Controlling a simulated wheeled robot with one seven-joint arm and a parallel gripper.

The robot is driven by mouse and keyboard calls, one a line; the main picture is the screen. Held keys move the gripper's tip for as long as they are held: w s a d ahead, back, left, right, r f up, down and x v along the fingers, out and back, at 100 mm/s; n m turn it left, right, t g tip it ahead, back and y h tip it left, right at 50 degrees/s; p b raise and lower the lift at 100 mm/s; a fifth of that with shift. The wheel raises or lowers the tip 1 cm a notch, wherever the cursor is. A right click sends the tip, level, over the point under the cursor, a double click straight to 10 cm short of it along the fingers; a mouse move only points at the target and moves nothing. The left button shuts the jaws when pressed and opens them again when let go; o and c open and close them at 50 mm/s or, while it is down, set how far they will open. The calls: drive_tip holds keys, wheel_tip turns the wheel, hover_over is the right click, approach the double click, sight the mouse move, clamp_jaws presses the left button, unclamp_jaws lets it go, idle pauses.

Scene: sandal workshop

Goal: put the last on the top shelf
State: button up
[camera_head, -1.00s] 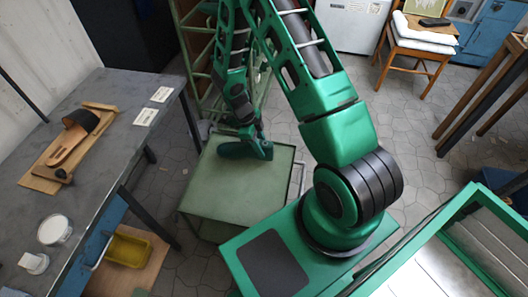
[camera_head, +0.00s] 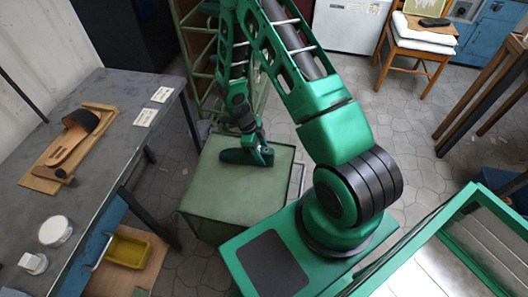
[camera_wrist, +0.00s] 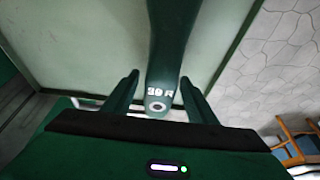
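The last is a dark green foot form marked "39 R". In the wrist view the last (camera_wrist: 165,60) lies between the two fingers of my gripper (camera_wrist: 160,78), its marked end nearest the camera. In the head view the last (camera_head: 236,156) shows over the pale green top of a low cabinet (camera_head: 232,195), toe to the left.
At left, a grey workbench (camera_head: 112,120) carries a sandal (camera_head: 72,142) on a wooden board and white tubs (camera_head: 55,231). A yellow bin (camera_head: 128,250) sits below. A chair (camera_head: 418,42) stands at the back right. Open floor (camera_head: 420,150) lies right of my arm.

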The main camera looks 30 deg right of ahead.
drive_tip(key=v, duration=1.2)
drive_tip(key=s+d+r+n, duration=0.3)
drive_tip(key=r, duration=0.4)
drive_tip(key=s+d+r+n+t, duration=0.1)
drive_tip(key=s+d+r+n, duration=0.2)
drive_tip(key=r, duration=0.5)
drive_tip(key=s+d+r+n, duration=0.2)
drive_tip(key=s+r+n, duration=0.2)
drive_tip(key=r, duration=0.3)
drive_tip(key=s+r+n+t+y, duration=0.1)
drive_tip(key=s+r+n, duration=0.3)
drive_tip(key=s, duration=0.5)
drive_tip(key=s+r+n+y, duration=0.2)
drive_tip(key=s+r+n, duration=0.3)
drive_tip(key=s, duration=0.4)
drive_tip(key=shift+r+n+t, duration=0.15)
drive_tip(key=shift+n+t, duration=0.25)
drive_tip(key=shift+n, duration=0.4)
drive_tip(key=shift+w+a, duration=0.1)
